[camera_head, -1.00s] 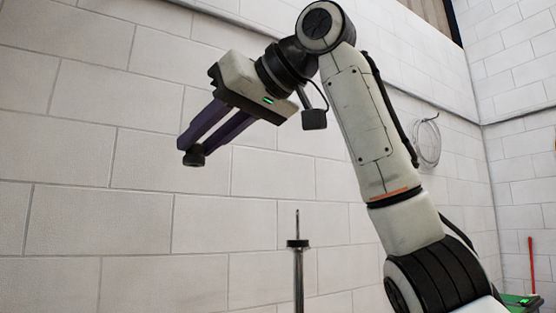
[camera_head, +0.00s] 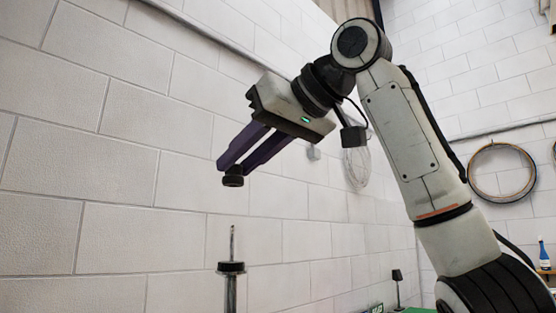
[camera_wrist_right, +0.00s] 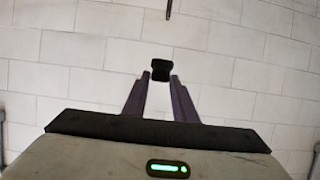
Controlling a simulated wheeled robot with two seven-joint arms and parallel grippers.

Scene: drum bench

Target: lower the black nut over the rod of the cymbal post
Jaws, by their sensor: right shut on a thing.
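My right gripper (camera_head: 230,172) is shut on the black nut (camera_head: 233,181) at the tips of its purple fingers. The nut also shows between the fingertips in the right wrist view (camera_wrist_right: 162,70). The cymbal post (camera_head: 231,290) stands upright at the bottom of the head view, with a black collar and a thin rod (camera_head: 232,242) rising from it. The nut is above the rod's tip in the head view, with a clear gap between them. A thin dark rod end (camera_wrist_right: 168,8) shows at the top of the wrist view, apart from the nut. My left gripper is not in view.
A pale block wall (camera_head: 120,170) fills the background. A small dark lamp (camera_head: 397,275) and a blue bottle (camera_head: 544,253) stand at the lower right. The space around the rod is clear.

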